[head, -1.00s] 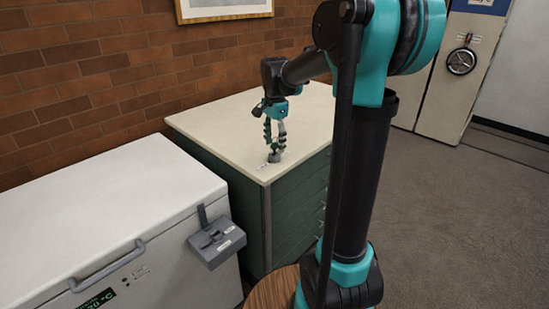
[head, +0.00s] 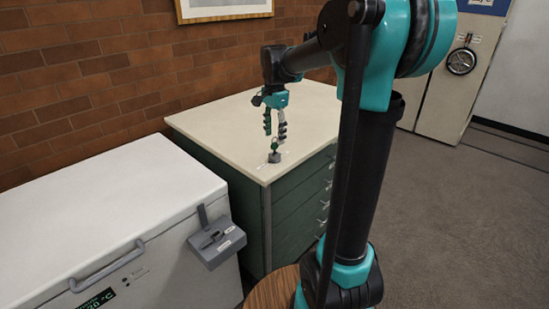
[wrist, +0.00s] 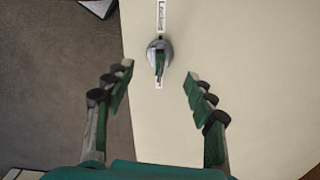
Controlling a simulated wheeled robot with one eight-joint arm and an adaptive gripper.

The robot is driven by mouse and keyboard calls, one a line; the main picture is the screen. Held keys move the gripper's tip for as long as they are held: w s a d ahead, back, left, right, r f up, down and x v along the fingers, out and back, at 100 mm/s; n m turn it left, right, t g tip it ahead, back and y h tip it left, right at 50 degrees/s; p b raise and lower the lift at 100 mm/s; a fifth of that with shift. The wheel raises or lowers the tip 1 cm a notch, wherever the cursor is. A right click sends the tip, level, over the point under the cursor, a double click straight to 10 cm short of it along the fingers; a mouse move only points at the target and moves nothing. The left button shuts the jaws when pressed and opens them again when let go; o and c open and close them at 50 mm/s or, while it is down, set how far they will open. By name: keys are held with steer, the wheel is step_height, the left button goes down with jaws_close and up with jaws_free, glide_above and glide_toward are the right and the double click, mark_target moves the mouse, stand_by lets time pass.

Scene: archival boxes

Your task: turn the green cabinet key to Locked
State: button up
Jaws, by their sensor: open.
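The green key (wrist: 160,66) stands in a round grey lock (wrist: 153,46) on the cream cabinet top, and its thin bow lies along the line toward the white "Locked" label (wrist: 161,17) in the wrist view. The key (head: 274,144) and lock (head: 275,157) also show in the head view, near the front corner of the green cabinet (head: 295,215). My gripper (head: 275,137) is open and points down just above the key. In the wrist view its fingers (wrist: 158,82) are spread on either side, clear of the key.
A white chest freezer (head: 120,210) with a grey latch box (head: 217,242) stands left of the cabinet. A brick wall (head: 90,80) is behind. The rest of the cabinet top (head: 220,117) is clear.

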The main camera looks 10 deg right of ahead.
steer(key=shift+r, duration=2.75)
